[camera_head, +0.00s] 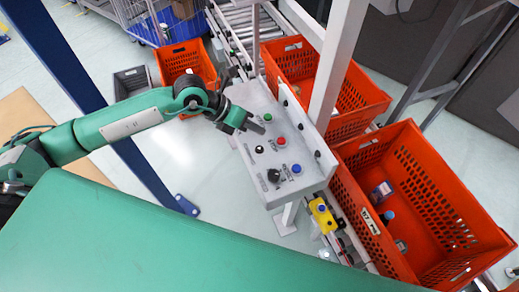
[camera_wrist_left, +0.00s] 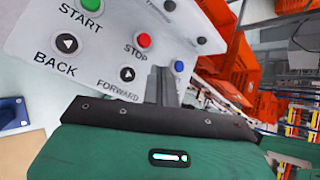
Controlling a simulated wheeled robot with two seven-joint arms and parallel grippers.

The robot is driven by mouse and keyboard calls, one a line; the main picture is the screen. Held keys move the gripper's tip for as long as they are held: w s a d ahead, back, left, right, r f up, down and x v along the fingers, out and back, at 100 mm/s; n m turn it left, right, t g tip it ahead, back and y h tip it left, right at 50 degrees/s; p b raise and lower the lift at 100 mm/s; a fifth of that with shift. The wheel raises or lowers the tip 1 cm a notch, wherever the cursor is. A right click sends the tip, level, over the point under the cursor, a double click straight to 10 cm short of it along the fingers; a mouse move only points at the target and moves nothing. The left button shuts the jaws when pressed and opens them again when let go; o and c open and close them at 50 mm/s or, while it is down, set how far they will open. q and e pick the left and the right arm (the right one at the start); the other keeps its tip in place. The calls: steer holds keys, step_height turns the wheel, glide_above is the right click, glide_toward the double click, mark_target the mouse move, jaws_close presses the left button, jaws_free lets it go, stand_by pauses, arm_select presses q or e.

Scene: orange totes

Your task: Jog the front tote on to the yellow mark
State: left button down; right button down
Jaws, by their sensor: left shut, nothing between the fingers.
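The front orange tote (camera_head: 440,165) stands at the right on the conveyor, with a few small items inside. A grey-white control panel (camera_head: 246,98) stands beside the conveyor. It has a green START button (camera_wrist_left: 88,6), a red STOP button (camera_wrist_left: 143,40), a black BACK button (camera_wrist_left: 67,43), a black FORWARD button (camera_wrist_left: 127,74) and a blue button (camera_wrist_left: 179,66). My left gripper (camera_head: 258,127) is shut and empty over the panel, near the green and red buttons. In the wrist view its fingertips (camera_wrist_left: 163,82) show between FORWARD and blue; contact cannot be told. I cannot make out a definite yellow mark.
A second orange tote (camera_head: 355,92) stands behind the front one, past a white post (camera_head: 338,65). Another orange tote (camera_head: 183,52) is at the back left.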

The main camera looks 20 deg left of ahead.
arm_select(q)
steer(key=b, duration=0.3)
glide_above(255, 149)
step_height(255, 149, down, 5)
steer(key=shift+r, duration=0.2)
steer(key=shift+f+b, duration=0.3)
steer(key=shift+f, duration=0.4)
stand_by(1.0)
steer(key=shift+f, duration=0.2)
steer(key=shift+f+b, duration=0.2)
steer(key=shift+b, duration=0.2)
